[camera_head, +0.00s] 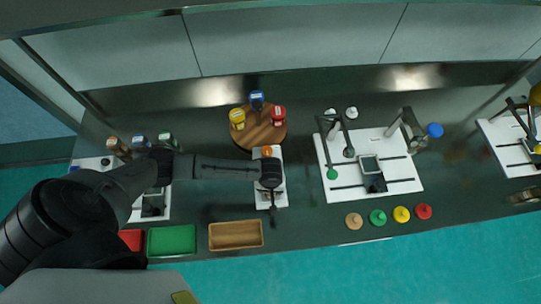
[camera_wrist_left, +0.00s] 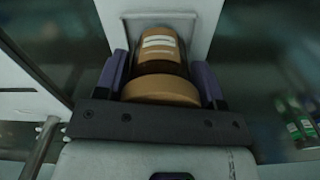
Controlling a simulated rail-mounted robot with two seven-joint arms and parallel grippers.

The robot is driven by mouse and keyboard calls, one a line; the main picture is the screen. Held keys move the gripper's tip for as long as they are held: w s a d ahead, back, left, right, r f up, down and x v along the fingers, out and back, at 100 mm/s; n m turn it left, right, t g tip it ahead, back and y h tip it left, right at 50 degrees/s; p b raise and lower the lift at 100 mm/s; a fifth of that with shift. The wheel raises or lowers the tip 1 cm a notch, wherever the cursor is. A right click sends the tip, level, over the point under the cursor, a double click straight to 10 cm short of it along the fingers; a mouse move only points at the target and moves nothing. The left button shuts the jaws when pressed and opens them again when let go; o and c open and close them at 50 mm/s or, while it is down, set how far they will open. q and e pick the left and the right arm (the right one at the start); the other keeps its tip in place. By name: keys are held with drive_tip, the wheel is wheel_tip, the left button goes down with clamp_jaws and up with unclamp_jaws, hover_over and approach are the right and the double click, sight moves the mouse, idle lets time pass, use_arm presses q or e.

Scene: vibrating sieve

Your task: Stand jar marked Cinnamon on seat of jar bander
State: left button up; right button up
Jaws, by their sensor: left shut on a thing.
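My left gripper (camera_head: 267,163) is over the white jar bander (camera_head: 281,198) in the middle of the counter. In the left wrist view the gripper (camera_wrist_left: 160,78) is shut on a jar (camera_wrist_left: 158,48) with an orange-brown lid and a pale label. The label's writing is too small to read. The jar's orange top (camera_head: 266,151) shows just past the gripper in the head view. A pale plate (camera_wrist_left: 205,22) of the bander lies behind the jar. The seat is hidden, so I cannot tell whether the jar touches it.
A round wooden stand (camera_head: 262,133) holds yellow, blue and red jars close behind the bander. Several labelled jars stand at left. A white sieve station (camera_head: 398,170) is at right, with coloured lids in front. A tan tray (camera_head: 236,235) and green tray (camera_head: 172,240) lie at the front.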

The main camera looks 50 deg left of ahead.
use_arm(q)
drive_tip(key=shift+f, duration=0.1)
drive_tip(key=o, duration=1)
drive_tip(key=shift+c, duration=0.2)
wheel_tip(320, 180, up, 12)
drive_tip(key=shift+r+p, duration=0.1)
drive_tip(key=shift+p, duration=0.85)
drive_tip(key=s+d+r+m+t+h, duration=0.2)
drive_tip(key=s+d+m, duration=0.4)
drive_tip(key=s+d, duration=0.15)
drive_tip(key=s+a+r+m+t+y, duration=0.1)
drive_tip(key=s+a+r+m, duration=0.2)
drive_tip(key=s, duration=0.5)
drive_tip(key=a+m, duration=0.1)
drive_tip(key=a, duration=0.1)
drive_tip(key=shift+s+a+r+t+y, duration=0.2)
drive_tip(key=shift+a+t+y, duration=0.1)
drive_tip(key=shift+a+y, duration=0.1)
drive_tip(key=shift+w, duration=0.1)
